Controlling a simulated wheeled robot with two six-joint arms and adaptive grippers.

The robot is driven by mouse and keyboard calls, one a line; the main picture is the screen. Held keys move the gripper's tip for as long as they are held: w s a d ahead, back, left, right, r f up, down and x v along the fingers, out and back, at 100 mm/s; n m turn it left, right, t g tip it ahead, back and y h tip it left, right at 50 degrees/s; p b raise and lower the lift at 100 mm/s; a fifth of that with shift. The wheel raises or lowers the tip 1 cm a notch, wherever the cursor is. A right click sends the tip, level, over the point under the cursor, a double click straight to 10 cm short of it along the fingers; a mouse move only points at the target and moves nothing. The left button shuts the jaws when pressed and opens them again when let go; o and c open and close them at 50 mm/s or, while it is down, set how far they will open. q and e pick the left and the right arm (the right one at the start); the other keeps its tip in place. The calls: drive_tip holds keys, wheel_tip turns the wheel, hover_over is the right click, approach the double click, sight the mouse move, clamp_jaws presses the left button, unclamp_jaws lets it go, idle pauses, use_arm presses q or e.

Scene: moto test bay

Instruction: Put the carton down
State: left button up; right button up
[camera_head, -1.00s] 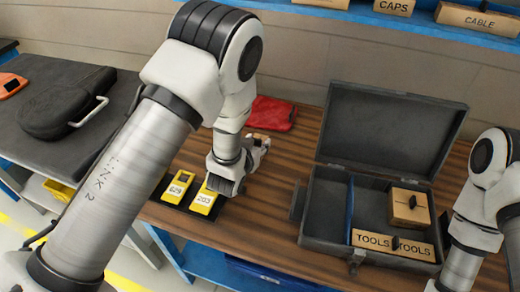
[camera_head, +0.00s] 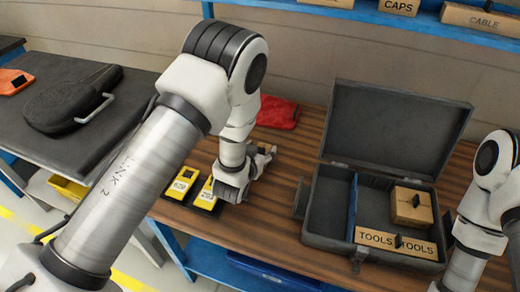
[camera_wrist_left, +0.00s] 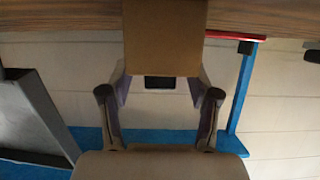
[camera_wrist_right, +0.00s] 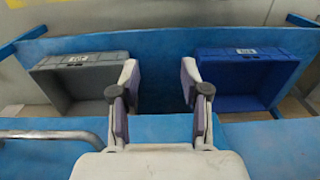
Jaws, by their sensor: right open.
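The brown carton (camera_wrist_left: 164,38) fills the upper middle of the left wrist view, in front of the wood tabletop strip. My left gripper (camera_wrist_left: 160,76) has a finger at each side of it and appears shut on it; the fingertips are partly hidden. In the head view my left gripper (camera_head: 262,160) is low over the wooden table (camera_head: 230,238), right of two yellow devices. The carton is mostly hidden there, and I cannot tell whether it touches the table. My right gripper (camera_wrist_right: 157,88) is open and empty; its fingers are outside the head view.
An open grey toolbox (camera_head: 325,205) holds brown TOOLS blocks (camera_head: 375,237) and a brown box (camera_head: 411,205). Yellow devices (camera_head: 181,184) stand left of my left gripper. A red item (camera_head: 278,112) lies behind it. Grey (camera_wrist_right: 80,98) and blue (camera_wrist_right: 240,100) bins show below the right gripper.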

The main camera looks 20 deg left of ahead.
use_arm(q)
drive_tip(key=shift+s+f, duration=0.2)
drive_tip(key=shift+f, duration=0.3)
drive_tip(key=shift+r, duration=0.2)
drive_tip(key=shift+w+r+p, duration=0.1)
drive_tip(key=shift+r+p, duration=0.4)
drive_tip(key=shift+p, duration=0.15)
drive_tip(key=shift+s+f+b, duration=0.1)
drive_tip(key=shift+s+b, duration=0.35)
drive_tip(key=shift+s, duration=0.1)
drive_tip(key=b+v, duration=0.1)
drive_tip(key=v, duration=0.9)
drive_tip(key=shift+s+r, duration=0.2)
drive_tip(key=shift+r, duration=0.35)
